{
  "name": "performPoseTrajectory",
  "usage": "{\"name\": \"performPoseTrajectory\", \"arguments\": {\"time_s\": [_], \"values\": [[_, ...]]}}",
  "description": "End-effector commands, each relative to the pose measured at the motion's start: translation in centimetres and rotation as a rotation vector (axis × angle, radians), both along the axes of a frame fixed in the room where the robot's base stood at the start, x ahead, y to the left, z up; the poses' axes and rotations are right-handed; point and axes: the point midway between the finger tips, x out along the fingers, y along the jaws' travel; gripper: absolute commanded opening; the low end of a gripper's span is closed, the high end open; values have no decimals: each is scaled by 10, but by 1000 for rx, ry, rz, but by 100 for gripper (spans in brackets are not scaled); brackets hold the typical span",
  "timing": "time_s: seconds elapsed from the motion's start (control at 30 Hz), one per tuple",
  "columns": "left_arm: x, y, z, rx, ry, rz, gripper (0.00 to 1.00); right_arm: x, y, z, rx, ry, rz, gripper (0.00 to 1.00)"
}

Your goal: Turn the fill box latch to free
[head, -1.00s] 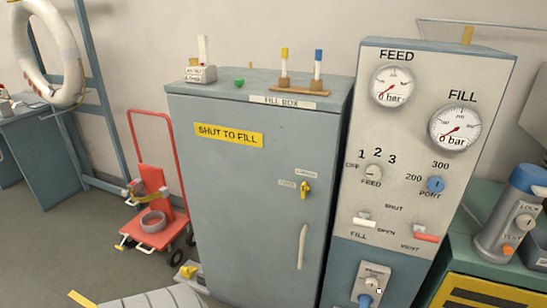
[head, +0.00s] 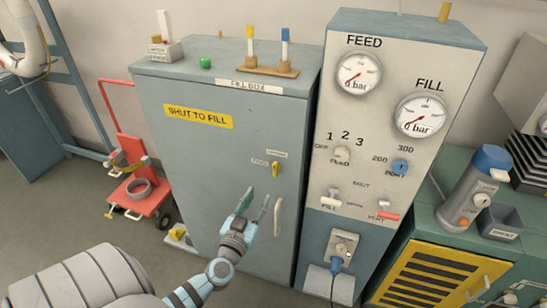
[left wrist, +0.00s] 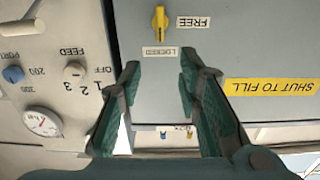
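The fill box (head: 215,190) is a grey-blue cabinet with its door shut. Its yellow latch (head: 276,170) sits upright on the door, and it also shows in the upside-down left wrist view (left wrist: 159,22). In the wrist view the FREE label (left wrist: 193,22) is beside the latch and the LOCKED label (left wrist: 159,51) lies at one end, in line with it. My left gripper (head: 259,197) is open and empty in front of the door, below the latch and apart from it.
The door's pale handle (head: 278,216) is close to my left fingers. The gauge panel (head: 375,150) stands right of the box. A green bench (head: 420,228) holds a grey canister (head: 470,195). A red hand truck (head: 140,198) stands left.

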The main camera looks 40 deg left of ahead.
Motion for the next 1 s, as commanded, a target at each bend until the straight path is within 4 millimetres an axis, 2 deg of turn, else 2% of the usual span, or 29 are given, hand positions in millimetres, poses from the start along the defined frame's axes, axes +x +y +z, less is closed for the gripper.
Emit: {"name": "performPoseTrajectory", "arguments": {"time_s": [0.03,0.17,0.4,0.53,0.7,1.0], "values": [[4,2,8,-4,-14,6,31,2,0,1,-1,-3,0,40],[26,9,6,-4,-16,7,31,5,-1,-4,-2,-8,0,40],[93,31,2,-5,-16,5,31,5,-2,-22,-3,-9,1,40],[119,40,2,-6,-14,4,31,6,-2,-31,-3,-9,1,40],[135,46,3,-5,-12,4,31,6,-2,-35,-3,-9,1,40],[138,46,5,-6,-11,2,30,6,-2,-34,-3,-9,1,40]]}}
